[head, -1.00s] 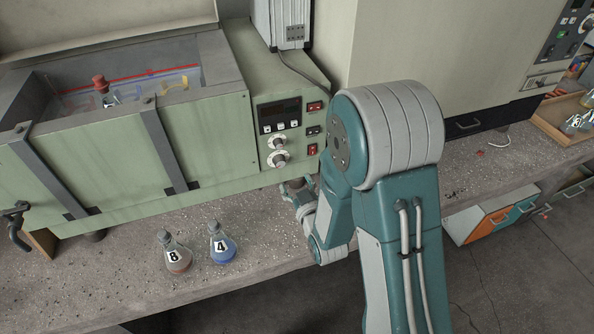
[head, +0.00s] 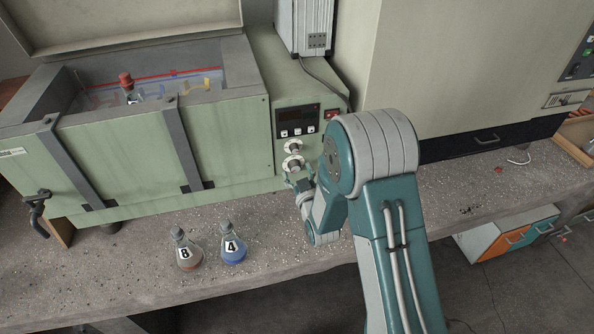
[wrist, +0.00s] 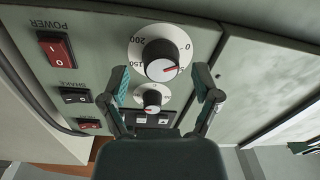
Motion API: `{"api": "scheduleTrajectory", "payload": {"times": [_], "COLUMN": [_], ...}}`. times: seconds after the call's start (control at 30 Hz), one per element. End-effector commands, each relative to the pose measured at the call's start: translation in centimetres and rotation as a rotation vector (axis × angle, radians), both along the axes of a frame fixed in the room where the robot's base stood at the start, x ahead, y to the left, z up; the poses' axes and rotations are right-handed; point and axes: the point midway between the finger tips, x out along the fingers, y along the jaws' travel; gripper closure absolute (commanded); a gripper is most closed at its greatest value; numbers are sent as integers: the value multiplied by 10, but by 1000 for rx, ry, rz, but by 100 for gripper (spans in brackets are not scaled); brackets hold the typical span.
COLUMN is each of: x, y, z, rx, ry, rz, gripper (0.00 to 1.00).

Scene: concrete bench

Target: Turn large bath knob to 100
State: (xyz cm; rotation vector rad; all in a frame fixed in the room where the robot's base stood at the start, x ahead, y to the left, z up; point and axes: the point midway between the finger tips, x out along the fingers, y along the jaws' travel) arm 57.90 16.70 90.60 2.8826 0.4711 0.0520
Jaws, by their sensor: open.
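The large bath knob (wrist: 161,62) is black with a white cap and a red mark, on a white dial. In the wrist view, which is upside down, 0, 150 and 200 are readable. The red mark points right, near a partly covered number starting with 5. In the head view it is the lower knob (head: 293,163) on the green bath's panel. My gripper (wrist: 162,78) is open, its fingers on either side of the knobs; contact cannot be told. In the head view my gripper (head: 299,182) is just below the large knob. A smaller knob (wrist: 152,97) lies beside it.
A red power switch (wrist: 56,49) and other switches sit beside the knobs. Flasks marked 8 (head: 187,252) and 4 (head: 233,247) stand on the bench (head: 130,275) left of my arm. The open bath (head: 110,150) holds a red-stoppered flask (head: 127,82).

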Motion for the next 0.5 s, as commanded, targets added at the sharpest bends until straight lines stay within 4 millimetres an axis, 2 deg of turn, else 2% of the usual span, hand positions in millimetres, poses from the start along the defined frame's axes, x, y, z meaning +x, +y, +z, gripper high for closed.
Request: {"api": "scheduleTrajectory", "payload": {"times": [0.3,0.33,0.37,0.4,0.47,0.5], "x": [4,4,4,4,4,4], "y": [2,1,1,1,1,1], "z": [0,0,0,0,0,0], "rx": [0,0,0,1,1,1], "ry": [1,1,1,1,1,1], "rz": [1,1,1,1,1,1], "gripper": [20,24,38,55,82,100]}}
